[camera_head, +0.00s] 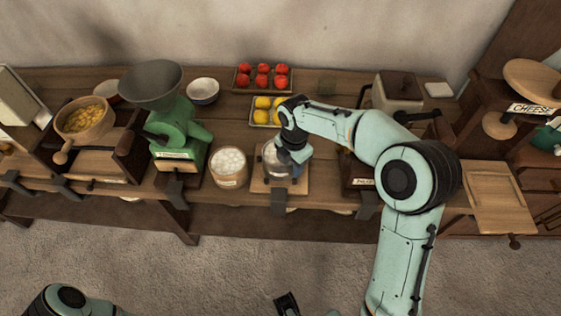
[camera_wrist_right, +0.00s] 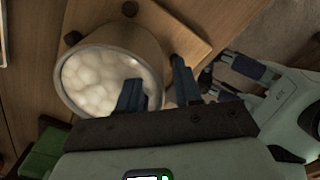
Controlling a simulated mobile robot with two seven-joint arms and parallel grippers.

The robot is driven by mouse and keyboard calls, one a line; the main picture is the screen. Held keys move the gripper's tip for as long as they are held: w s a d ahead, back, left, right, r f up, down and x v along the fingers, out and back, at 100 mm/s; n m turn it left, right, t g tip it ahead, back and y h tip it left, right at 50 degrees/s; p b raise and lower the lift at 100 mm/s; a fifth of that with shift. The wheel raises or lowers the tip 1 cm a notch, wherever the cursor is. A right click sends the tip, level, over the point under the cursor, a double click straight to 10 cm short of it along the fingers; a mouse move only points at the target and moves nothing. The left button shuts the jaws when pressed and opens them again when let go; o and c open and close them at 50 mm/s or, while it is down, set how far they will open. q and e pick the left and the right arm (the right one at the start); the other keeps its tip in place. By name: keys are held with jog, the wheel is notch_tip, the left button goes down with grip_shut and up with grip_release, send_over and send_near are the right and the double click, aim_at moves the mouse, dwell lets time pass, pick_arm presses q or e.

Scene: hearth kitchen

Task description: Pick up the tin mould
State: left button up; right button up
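A round, pale metal vessel, seemingly the tin mould (camera_head: 272,160), stands on a square wooden board in the head view, partly hidden by my right gripper (camera_head: 291,157). My right gripper hangs down close to the vessel; whether it touches cannot be told. In the right wrist view its two fingers (camera_wrist_right: 157,92) are apart, with nothing seen held between them. My left gripper (camera_wrist_right: 236,78) shows at the right of that view, fingers apart, away from the worktop.
The tub of white lumps (camera_head: 229,167) stands just left of the wooden board (camera_head: 301,187). A green grinder (camera_head: 178,140) is further left. Trays of yellow fruit (camera_head: 264,110) and red fruit (camera_head: 262,78) lie behind. A boxy appliance (camera_head: 397,92) stands right.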

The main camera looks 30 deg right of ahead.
jog(key=shift+f, duration=0.55)
grip_shut()
jog(key=shift+r, duration=0.15)
dwell(0.9)
